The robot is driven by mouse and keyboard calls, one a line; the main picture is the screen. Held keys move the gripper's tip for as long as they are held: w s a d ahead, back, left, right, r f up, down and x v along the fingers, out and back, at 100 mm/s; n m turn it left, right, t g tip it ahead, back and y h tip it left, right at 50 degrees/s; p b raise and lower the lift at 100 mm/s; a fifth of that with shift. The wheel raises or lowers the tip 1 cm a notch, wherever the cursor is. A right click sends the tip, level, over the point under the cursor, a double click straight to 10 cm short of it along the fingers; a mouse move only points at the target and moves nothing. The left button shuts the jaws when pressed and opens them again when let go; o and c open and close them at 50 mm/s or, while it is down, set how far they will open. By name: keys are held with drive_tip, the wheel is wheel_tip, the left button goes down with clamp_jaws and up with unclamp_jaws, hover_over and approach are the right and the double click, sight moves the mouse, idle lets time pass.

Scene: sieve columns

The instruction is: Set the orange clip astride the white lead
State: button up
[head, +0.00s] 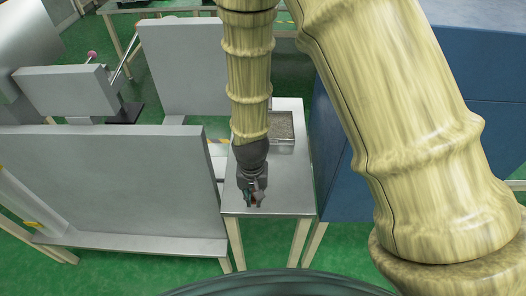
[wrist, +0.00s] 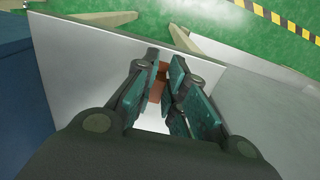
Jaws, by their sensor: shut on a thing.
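My gripper (head: 253,203) is low over the front part of the small light-grey table, in the middle of the head view. In the wrist view my gripper (wrist: 161,78) has its dark teal finger pads closed on the orange clip (wrist: 157,88). The clip looks brownish-orange and is partly covered by the pads. In the head view only a small reddish bit of it shows between the fingers. I cannot make out the white lead.
The small table (head: 285,190) is bare around my gripper. A shallow tray (head: 284,147) of grey grainy material stands at its back. A large grey panel (head: 110,185) stands to the left, and a blue cabinet (head: 345,160) to the right.

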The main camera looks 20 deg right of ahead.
drive_tip(key=w+d+p, duration=0.1)
drive_tip(key=w, duration=0.3)
drive_tip(key=w+d+p, duration=0.1)
drive_tip(key=w+d, duration=0.1)
drive_tip(key=w, duration=0.2)
drive_tip(key=w+d+f+p, duration=0.1)
drive_tip(key=w+p, duration=0.1)
drive_tip(key=w, duration=0.2)
drive_tip(key=shift+w+d+f, duration=0.1)
drive_tip(key=shift+d, duration=0.3)
drive_tip(key=shift+w+d, duration=0.2)
drive_tip(key=shift+w, duration=0.25)
drive_tip(key=shift+s+f+p, duration=0.1)
drive_tip(key=shift+f+p, duration=0.25)
drive_tip(key=shift+p, duration=0.1)
drive_tip(key=shift+f+p, duration=0.6)
drive_tip(key=shift+f, duration=0.85)
drive_tip(key=shift+f, duration=0.15)
drive_tip(key=o, duration=0.7)
